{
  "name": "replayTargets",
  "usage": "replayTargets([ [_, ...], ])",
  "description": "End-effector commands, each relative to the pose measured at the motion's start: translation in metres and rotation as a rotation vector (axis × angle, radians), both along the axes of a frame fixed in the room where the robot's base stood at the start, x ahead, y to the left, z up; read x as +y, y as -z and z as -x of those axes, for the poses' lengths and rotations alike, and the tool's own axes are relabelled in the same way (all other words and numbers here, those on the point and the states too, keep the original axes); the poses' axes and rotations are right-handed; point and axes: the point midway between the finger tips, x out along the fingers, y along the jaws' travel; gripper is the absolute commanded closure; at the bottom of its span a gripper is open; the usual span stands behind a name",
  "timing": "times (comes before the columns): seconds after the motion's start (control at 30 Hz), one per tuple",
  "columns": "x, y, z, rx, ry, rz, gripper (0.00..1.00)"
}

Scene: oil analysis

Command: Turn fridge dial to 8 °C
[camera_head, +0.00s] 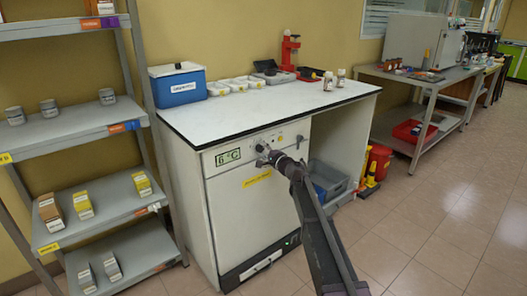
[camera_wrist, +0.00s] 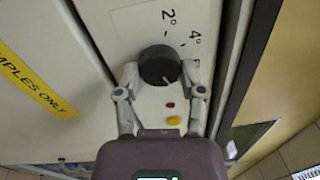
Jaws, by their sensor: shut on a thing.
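The white fridge (camera_head: 243,218) stands under the worktop, and its display (camera_head: 228,157) reads 6 °C. In the wrist view, the black round dial (camera_wrist: 158,63) sits on the white panel, with printed marks 2° and 4° beside it. A pale line shows on the dial's lower right part. My gripper (camera_wrist: 159,72) has one finger on each side of the dial and is shut on it. In the head view, my gripper (camera_head: 268,158) is at the fridge's control panel and hides part of it.
Red and yellow buttons (camera_wrist: 172,120) sit close below the dial in the wrist view. The worktop (camera_head: 265,112) overhangs the panel. A shelf rack (camera_head: 75,130) stands left, and a grey crate (camera_head: 326,180) is right of the fridge. Floor at right is clear.

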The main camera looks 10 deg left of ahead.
Motion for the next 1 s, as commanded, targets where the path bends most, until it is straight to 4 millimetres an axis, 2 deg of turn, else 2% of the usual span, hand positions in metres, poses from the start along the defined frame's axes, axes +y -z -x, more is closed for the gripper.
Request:
replayTargets([
  [0.03,0.0032,-0.0003,0.0002,0.002,-0.006,-0.002,0.46],
  [0.13,0.0025,-0.0003,0.0001,0.001,-0.004,-0.002,0.16],
  [0.17,0.0022,-0.0003,0.0001,0.001,-0.004,-0.002,0.14],
  [0.67,0.0002,-0.0001,-0.0001,-0.006,-0.001,0.005,0.14],
  [1.0,-0.0002,-0.0005,-0.0003,-0.097,0.0,0.076,0.14],
])
